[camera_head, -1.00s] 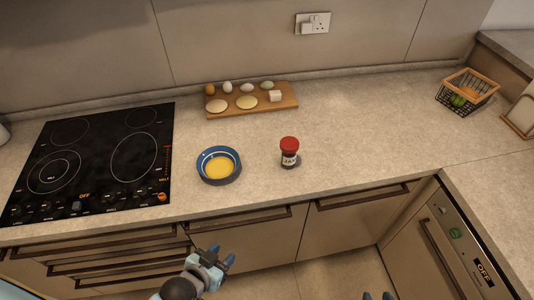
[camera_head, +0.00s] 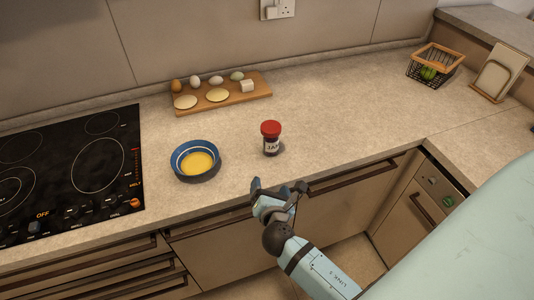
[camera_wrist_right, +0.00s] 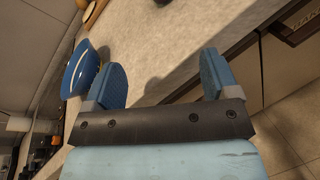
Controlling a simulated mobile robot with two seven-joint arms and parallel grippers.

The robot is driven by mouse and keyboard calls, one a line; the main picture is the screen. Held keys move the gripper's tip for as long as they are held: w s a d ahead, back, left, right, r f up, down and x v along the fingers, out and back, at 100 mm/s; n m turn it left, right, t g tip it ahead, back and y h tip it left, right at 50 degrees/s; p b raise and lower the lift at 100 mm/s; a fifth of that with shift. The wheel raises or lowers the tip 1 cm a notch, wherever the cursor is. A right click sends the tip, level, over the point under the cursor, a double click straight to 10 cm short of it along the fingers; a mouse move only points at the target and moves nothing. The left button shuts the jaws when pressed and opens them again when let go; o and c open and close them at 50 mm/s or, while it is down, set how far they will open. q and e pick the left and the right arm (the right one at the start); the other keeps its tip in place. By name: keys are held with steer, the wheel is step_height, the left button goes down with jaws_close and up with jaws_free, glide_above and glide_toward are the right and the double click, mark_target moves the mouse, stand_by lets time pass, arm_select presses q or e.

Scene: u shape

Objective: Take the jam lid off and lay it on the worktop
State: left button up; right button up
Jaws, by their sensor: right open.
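The jam jar (camera_head: 271,147) stands upright on the worktop (camera_head: 330,120) near its front edge, with a dark body and white label. Its red lid (camera_head: 271,128) is on top. My right gripper (camera_head: 279,187) is open and empty, in front of the worktop's edge and just nearer than the jar, not touching it. My left gripper is not in view.
A blue bowl (camera_head: 195,160) with yellow contents stands left of the jar; its side shows in the right wrist view (camera_wrist_right: 85,68). A wooden board (camera_head: 245,95) with eggs is behind. The black hob (camera_head: 70,180) is left. The worktop right of the jar is clear, up to a wire basket (camera_head: 435,66).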

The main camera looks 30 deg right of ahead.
mark_target(271, 145)
steer(key=w+d+r+n+h, duration=0.1)
steer(key=w+d, duration=0.1)
steer(key=w, duration=0.1)
steer(key=w+d+r+n+h+b, duration=0.1)
steer(key=w+d, duration=0.1)
steer(key=w+d+r+n+t+h+b, duration=0.1)
steer(key=w+d+n, duration=0.1)
steer(key=w, duration=0.1)
steer(key=shift+w, duration=0.35)
steer(key=shift+w+d+f, duration=0.1)
steer(key=shift+w+d, duration=0.25)
steer(key=shift+w, duration=0.2)
steer(key=b+x, duration=0.1)
steer(key=x, duration=0.2)
steer(key=shift+w+d+f+b, duration=0.1)
steer(key=shift+w+d+b, duration=0.1)
steer(key=shift+d+b, duration=0.1)
steer(key=shift+w+d, duration=0.2)
steer(key=shift+w, duration=0.05)
steer(key=c, duration=1.1)
steer(key=shift+c, duration=0.2)
